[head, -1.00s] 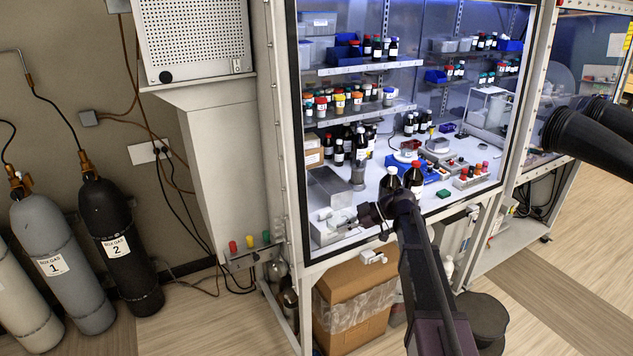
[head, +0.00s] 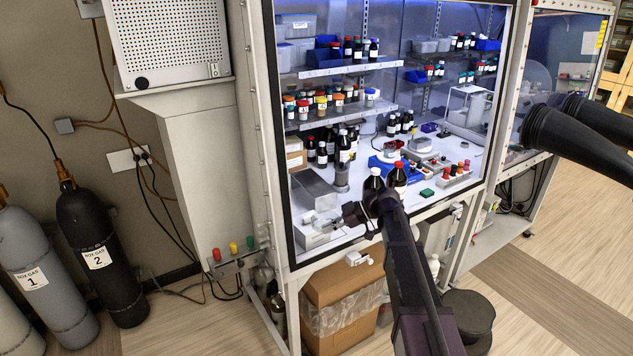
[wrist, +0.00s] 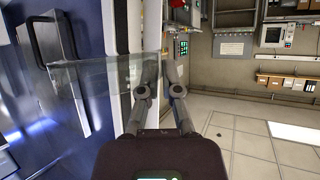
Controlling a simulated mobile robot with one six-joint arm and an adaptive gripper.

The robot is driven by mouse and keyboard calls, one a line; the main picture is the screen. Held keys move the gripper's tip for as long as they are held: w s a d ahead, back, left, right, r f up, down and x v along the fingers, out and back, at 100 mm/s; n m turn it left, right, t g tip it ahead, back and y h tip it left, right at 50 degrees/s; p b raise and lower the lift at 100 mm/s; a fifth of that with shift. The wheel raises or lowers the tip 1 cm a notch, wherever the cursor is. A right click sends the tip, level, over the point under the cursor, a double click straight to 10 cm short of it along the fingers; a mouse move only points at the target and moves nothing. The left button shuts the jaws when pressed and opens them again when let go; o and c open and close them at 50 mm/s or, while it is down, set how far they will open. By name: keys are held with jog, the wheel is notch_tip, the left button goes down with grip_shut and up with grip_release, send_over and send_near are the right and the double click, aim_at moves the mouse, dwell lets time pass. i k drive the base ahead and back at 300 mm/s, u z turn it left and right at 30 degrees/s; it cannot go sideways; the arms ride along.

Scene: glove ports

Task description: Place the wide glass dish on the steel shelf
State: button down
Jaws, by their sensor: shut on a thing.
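My gripper (wrist: 160,72) is shut on a clear, see-through piece that I take for the wide glass dish (wrist: 95,75). In the wrist view the dish stretches left from the fingers, in front of a dark blue panel, and its outline is faint. Shelves inside the cabinet, an upper one (head: 350,68) and a lower one (head: 335,115), hold bottles and jars; I cannot tell which is the steel shelf.
A metal box (head: 313,188) stands on the cabinet floor at the left. Dark bottles (head: 397,178) stand just behind my arm. A cardboard box (head: 343,300) sits below the cabinet. Gas cylinders (head: 98,255) stand at the left. Black glove sleeves (head: 575,125) jut out at the right.

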aim_at(319, 189)
jog(key=z, duration=0.05)
jog(key=i, duration=0.95)
jog(key=u, duration=0.1)
